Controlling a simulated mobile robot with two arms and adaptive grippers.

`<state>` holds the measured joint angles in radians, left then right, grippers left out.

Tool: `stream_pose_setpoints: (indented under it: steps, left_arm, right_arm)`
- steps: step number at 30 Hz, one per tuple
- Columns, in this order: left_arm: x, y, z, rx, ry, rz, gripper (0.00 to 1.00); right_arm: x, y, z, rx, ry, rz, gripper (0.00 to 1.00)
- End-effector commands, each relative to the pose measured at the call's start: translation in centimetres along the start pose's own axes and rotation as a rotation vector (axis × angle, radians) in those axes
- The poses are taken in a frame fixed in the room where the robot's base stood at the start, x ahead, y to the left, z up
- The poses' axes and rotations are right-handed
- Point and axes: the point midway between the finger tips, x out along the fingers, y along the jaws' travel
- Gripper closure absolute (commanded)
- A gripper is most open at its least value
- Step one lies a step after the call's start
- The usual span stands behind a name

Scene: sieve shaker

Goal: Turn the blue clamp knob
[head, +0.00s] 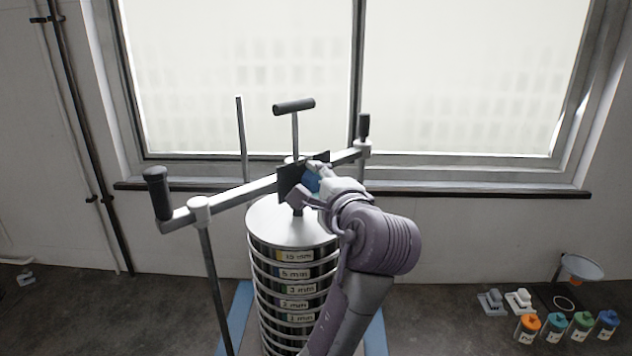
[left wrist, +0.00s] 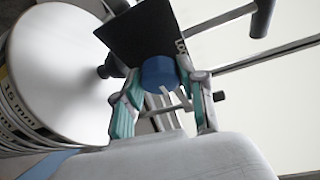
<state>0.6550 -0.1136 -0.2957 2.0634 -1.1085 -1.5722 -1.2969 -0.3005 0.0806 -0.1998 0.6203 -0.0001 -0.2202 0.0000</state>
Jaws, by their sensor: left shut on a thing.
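The blue clamp knob (head: 312,181) sits at the middle of the crossbar, in front of a dark square plate (head: 289,180). In the left wrist view the knob (left wrist: 158,73) is between the finger pads, and the dark plate (left wrist: 140,32) is behind it. My left gripper (head: 314,184) is shut on the knob; its fingers also show in the left wrist view (left wrist: 160,82). The fingers partly hide the knob in the head view. My right gripper is not in view.
The sieve stack (head: 262,226) stands below the crossbar (head: 240,193), which has dark upright handles at both ends. A T-handle (head: 294,107) rises behind the plate. Several bottles (head: 556,326) and a funnel-like dish (head: 582,267) are at the right. A window is behind.

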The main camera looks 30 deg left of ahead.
Motion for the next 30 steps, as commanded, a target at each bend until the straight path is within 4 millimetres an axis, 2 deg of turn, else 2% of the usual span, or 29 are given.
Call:
stream_pose_setpoints:
  steps: [9, 10, 14, 23, 26, 30]
  left_arm:
    - [0.0, 0.2, -0.1, 0.005, 0.000, 0.005, 0.94]
    - [0.0, 0.2, -0.1, 0.005, 0.000, 0.005, 0.54]
    - [0.0, 0.1, 0.0, 0.004, 0.000, 0.004, 0.34]
    - [-0.1, 0.0, 0.0, 0.002, 0.000, 0.001, 0.34]
    - [-0.9, 0.0, -0.1, 0.001, 0.001, 0.001, 0.34]
    - [-3.2, 0.1, -0.1, 0.000, 0.004, 0.002, 0.34]
  right_arm:
    - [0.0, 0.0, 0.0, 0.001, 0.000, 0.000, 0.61]
    - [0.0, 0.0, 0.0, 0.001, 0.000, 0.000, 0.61]
    - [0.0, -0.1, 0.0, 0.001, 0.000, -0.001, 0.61]
    - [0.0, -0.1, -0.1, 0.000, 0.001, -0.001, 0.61]
    - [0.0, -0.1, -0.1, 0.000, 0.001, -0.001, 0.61]
    - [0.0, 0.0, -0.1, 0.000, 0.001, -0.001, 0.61]
